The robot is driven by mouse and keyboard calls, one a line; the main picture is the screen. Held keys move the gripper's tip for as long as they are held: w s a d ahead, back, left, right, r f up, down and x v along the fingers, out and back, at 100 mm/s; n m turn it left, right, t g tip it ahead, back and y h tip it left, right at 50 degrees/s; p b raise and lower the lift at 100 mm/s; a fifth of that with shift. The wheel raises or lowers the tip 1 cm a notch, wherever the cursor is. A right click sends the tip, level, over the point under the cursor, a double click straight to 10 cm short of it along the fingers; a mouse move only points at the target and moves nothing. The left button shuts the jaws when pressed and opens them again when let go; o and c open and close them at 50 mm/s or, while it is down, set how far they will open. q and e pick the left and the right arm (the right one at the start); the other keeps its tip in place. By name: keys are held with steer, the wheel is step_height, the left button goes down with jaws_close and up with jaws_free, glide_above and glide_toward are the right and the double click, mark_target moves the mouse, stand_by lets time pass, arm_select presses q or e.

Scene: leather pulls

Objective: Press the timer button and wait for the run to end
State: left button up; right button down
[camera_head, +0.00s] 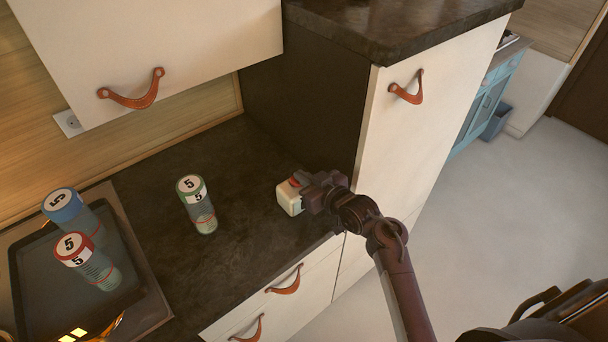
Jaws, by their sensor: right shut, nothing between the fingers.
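The timer is a small cream box (287,201) on the dark countertop, close to the tall cabinet's side. A red button (294,182) shows on its top, partly hidden by my right gripper. My right gripper (305,183) is shut and empty, its fingertips at the top of the box beside or over the button. I cannot tell whether the fingertips touch the button or how far it is pressed. No display or light on the timer is visible.
A green-topped cylinder (197,205) marked 5 stands on the dark countertop (235,255). Blue-topped (66,207) and red-topped (77,250) cylinders stand on the dark tray (40,310) at left. A tall cabinet (440,110) rises just behind the timer.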

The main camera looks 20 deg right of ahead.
steer(key=shift+f, duration=0.2)
